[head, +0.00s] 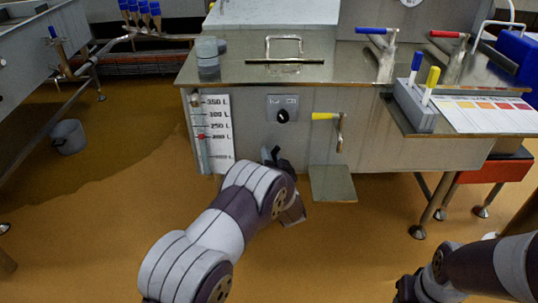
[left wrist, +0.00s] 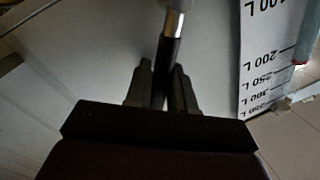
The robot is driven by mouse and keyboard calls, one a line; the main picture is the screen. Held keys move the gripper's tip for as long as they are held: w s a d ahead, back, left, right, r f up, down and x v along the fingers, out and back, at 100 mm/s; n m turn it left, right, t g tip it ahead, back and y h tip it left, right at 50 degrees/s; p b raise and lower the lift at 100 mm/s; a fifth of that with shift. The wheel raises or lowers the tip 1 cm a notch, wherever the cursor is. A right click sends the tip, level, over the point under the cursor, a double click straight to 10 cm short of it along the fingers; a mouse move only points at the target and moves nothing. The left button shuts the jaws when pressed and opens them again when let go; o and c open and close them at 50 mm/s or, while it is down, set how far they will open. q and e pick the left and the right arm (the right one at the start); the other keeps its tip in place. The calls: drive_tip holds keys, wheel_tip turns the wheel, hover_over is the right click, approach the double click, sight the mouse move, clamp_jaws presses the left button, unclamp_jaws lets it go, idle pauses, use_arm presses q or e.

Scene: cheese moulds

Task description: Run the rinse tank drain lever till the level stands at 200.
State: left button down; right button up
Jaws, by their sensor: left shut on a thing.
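The grey metal rinse tank (head: 385,150) stands in front of me. On its front left is a white scale (head: 219,126) marked in litres, with a sight tube (head: 204,155) and a red mark beside 200 L. The exact liquid level is too small to tell. My left gripper (head: 272,158) is low at the tank front, right of the scale. In the left wrist view its fingers (left wrist: 162,85) are shut on a black lever handle (left wrist: 168,60) with a metal shaft. The scale (left wrist: 262,50) appears upside down there. My right gripper (head: 405,288) is at the bottom right, its jaws unclear.
A yellow-handled lever (head: 325,116) and a black knob (head: 282,115) are on the tank front. Blue (head: 371,30) and red (head: 447,34) levers stand on top. A grey plate (head: 332,184) juts out below. A bucket (head: 68,136) stands on the wet floor at left.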

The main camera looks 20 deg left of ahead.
use_arm(q)
drive_tip(key=d+f+m+t+h, duration=0.1)
drive_tip(key=f+m, duration=0.5)
drive_tip(key=m, duration=0.6)
drive_tip(key=shift+w+d+m+t, duration=0.45)
drive_tip(key=shift+d+t, duration=0.45)
drive_tip(key=shift+d, duration=0.2)
drive_tip(key=shift+f, duration=0.15)
drive_tip(key=c, duration=1.1)
unclamp_jaws()
